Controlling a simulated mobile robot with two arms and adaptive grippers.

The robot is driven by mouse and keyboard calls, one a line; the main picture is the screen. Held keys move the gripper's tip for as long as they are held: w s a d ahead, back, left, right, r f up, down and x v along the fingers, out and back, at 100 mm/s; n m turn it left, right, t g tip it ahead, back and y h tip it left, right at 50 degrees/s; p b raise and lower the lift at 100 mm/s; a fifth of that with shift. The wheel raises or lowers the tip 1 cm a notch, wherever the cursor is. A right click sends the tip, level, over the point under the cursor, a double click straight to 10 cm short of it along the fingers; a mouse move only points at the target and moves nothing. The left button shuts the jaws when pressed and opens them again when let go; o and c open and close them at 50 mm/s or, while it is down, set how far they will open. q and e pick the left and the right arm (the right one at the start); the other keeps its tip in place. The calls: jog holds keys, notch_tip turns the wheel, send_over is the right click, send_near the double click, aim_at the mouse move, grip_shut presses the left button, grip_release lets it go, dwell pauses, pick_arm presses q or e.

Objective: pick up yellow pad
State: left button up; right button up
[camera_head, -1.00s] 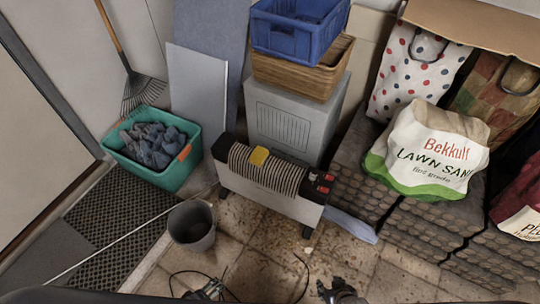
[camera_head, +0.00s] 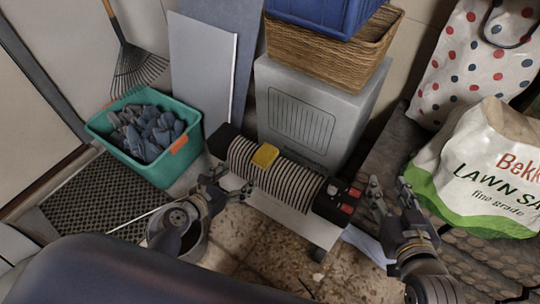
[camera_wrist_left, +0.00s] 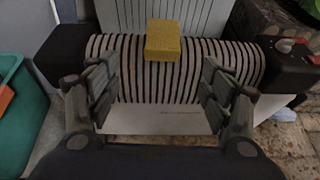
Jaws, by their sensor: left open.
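The yellow pad (camera_head: 265,156) lies on top of the striped, ribbed heater (camera_head: 290,182). In the left wrist view the pad (camera_wrist_left: 164,40) sits beyond and between the fingers, near the middle of the ribs. My left gripper (camera_head: 232,184) is open and empty, in front of the heater and short of the pad. It also shows in the left wrist view (camera_wrist_left: 157,92) with its fingers spread wide. My right gripper (camera_head: 390,195) is at the heater's right end, with its fingers apart and nothing between them.
A teal bin (camera_head: 180,165) of grey-blue cloths stands left of the heater. A grey cabinet (camera_head: 305,120) with a wicker basket (camera_head: 330,60) and blue crate (camera_head: 325,18) stands behind it. A lawn sand bag (camera_head: 490,175) is at right.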

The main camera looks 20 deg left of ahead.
aim_at(257, 164)
pick_arm(q)
jog(key=b+x, duration=0.1)
jog(key=x, duration=0.4)
jog(key=shift+d+f, duration=0.1)
jog(key=b+x, duration=0.2)
jog(key=x, duration=0.2)
jog(key=shift+w+d+f, duration=0.15)
jog(key=shift+d, duration=0.05)
jog(key=shift+w, duration=0.15)
jog(key=c, duration=1)
pick_arm(e)
notch_tip(257, 164, up, 17)
jog(key=a+t+y, duration=0.2)
jog(key=t+y, duration=0.1)
jog(key=t, duration=0.6)
jog(key=shift+a+t, duration=0.15)
jog(key=shift+t, duration=0.25)
